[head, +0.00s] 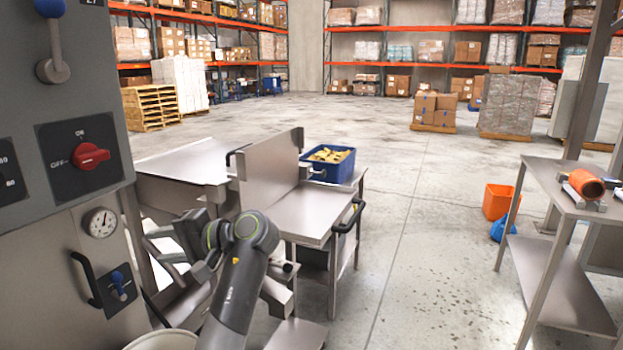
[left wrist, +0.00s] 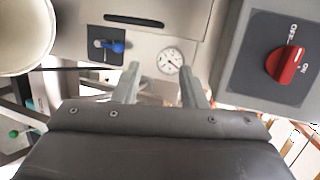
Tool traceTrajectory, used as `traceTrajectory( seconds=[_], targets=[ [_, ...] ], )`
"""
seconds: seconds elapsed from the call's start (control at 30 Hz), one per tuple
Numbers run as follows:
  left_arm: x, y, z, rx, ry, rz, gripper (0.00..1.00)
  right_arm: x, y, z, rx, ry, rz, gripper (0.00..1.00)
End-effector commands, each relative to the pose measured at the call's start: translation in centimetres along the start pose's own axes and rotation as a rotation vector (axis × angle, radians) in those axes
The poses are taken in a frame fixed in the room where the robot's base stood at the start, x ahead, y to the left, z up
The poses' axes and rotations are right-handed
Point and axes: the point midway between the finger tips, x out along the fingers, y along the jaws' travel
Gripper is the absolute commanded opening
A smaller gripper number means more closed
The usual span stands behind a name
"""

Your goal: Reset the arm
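My left gripper (head: 152,247) is in front of the grey machine panel in the head view, below the red rotary switch and to the right of the pressure gauge. In the left wrist view its two fingers (left wrist: 160,70) are apart with nothing between them. My left arm comes up from the bottom of the head view and bends at the elbow. The red switch (head: 90,156) is on the dark plate marked ON and OFF; it also shows at the right of the left wrist view (left wrist: 287,62). My right gripper is not in view.
The panel carries a round gauge (head: 101,222), a black handle (head: 84,278) and a small blue lever (head: 118,281). A pale bucket (head: 160,341) stands below. A steel bench (head: 310,212) with a blue crate (head: 331,174) is close beyond my arm. Open floor lies right of it.

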Motion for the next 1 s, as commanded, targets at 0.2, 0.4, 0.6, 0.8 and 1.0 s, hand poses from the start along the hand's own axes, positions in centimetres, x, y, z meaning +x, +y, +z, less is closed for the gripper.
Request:
traceTrajectory(
  seconds=[0.2, 0.4, 0.6, 0.8, 1.0],
  targets=[
    [6.2, 10.9, 3.8, -0.023, 0.075, 0.195, 0.38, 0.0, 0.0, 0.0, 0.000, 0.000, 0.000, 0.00],
    [9.7, 19.2, 9.2, -0.072, 0.125, 0.375, 0.38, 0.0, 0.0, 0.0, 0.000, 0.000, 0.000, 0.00],
    [11.3, 25.8, 15.9, -0.133, 0.156, 0.553, 0.38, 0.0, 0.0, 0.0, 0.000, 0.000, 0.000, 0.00],
    [11.0, 30.4, 23.4, -0.204, 0.167, 0.734, 0.38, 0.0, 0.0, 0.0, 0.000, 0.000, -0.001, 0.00],
    [9.1, 32.7, 30.3, -0.271, 0.162, 0.904, 0.38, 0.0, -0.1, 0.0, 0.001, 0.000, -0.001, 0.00]
  ],
)
